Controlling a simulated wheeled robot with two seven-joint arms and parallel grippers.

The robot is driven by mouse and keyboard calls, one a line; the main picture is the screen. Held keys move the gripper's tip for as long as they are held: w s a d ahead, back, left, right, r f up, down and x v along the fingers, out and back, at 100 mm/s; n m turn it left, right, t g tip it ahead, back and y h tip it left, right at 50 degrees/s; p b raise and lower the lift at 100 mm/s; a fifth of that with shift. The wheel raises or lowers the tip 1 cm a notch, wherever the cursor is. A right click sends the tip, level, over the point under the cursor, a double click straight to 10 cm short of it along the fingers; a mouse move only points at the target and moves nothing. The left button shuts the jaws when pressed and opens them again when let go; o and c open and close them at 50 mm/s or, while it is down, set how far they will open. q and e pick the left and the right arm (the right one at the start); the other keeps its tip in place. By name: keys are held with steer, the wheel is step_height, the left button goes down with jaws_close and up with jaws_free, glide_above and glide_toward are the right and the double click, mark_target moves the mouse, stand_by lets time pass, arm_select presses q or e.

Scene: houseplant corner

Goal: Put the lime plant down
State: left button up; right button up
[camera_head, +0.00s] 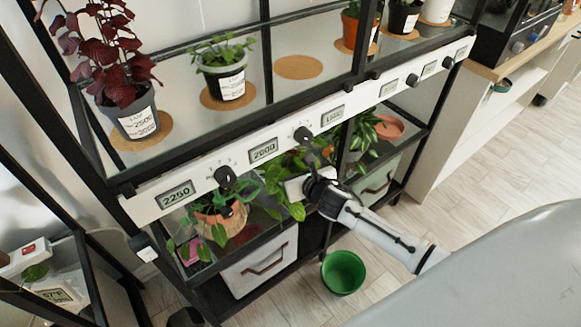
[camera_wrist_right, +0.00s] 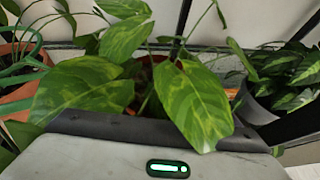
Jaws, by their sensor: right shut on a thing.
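The lime plant (camera_head: 291,197) has broad green leaves with yellow-green patches. It is at the lower shelf of the black rack, below the white control strip. My right gripper (camera_head: 308,187) reaches in from the lower right and is shut on it. In the right wrist view the lime plant's leaves (camera_wrist_right: 190,98) spread over the gripper, and they hide most of its pot and the fingertips. I cannot tell whether the pot touches the shelf. My left gripper is not in view.
A trailing plant in a terracotta pot (camera_head: 228,218) stands left of the lime plant. Another leafy plant (camera_head: 366,138) and an empty terracotta saucer (camera_head: 388,127) are to the right. The upper shelf holds labelled pots and a bare cork mat (camera_head: 298,67). A green bucket (camera_head: 343,272) stands on the floor.

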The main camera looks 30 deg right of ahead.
steer(key=shift+f, duration=0.3)
steer(key=o, duration=1.2)
